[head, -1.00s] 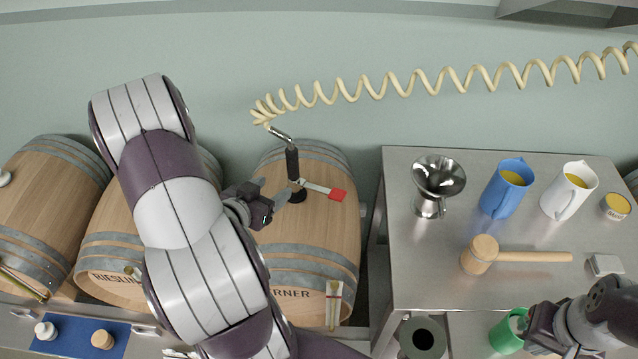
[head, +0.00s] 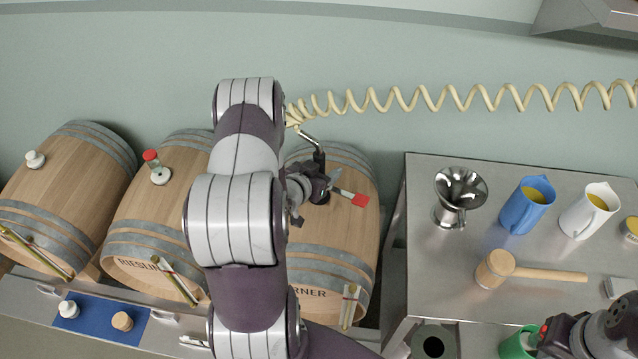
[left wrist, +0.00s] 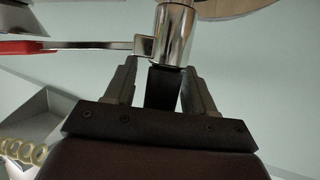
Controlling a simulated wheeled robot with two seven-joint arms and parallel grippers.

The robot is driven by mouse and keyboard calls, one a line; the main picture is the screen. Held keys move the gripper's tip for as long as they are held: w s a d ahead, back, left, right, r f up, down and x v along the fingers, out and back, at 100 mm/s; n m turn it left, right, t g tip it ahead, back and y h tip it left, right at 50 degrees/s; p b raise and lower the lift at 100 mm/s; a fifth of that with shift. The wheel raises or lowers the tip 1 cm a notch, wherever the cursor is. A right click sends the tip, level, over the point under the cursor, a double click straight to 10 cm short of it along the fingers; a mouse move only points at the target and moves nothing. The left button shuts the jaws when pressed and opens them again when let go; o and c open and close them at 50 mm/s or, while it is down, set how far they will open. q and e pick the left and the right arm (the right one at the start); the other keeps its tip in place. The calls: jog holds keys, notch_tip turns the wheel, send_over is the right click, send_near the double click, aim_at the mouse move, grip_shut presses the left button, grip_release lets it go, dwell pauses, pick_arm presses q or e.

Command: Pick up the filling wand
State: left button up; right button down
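The filling wand (head: 319,157) stands upright at the top of the third barrel, with a black grip, a bent chrome top and a red-ended lever (head: 359,200). In the left wrist view its dark grip and chrome collar (left wrist: 174,35) show, with the lever reaching left. My left gripper (head: 326,188) is at the wand. In the left wrist view its open fingers (left wrist: 161,78) stand on both sides of the dark grip, with gaps visible. My arm hides part of that barrel. My right gripper (head: 536,343) is beside a green jug at the lower right; its fingers are unclear.
A pale coiled hose (head: 430,98) runs from the wand's top to the right. The steel table (head: 440,270) at right holds a funnel (head: 460,190), a blue jug (head: 527,206), a white jug (head: 590,211) and a mallet (head: 495,268).

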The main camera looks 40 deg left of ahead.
pick_arm(q)
grip_shut()
jog(key=shift+r, duration=0.1)
jog(key=shift+r, duration=0.2)
notch_tip(320, 180, up, 18)
jog(key=b, duration=0.1)
jog(key=shift+f, duration=0.2)
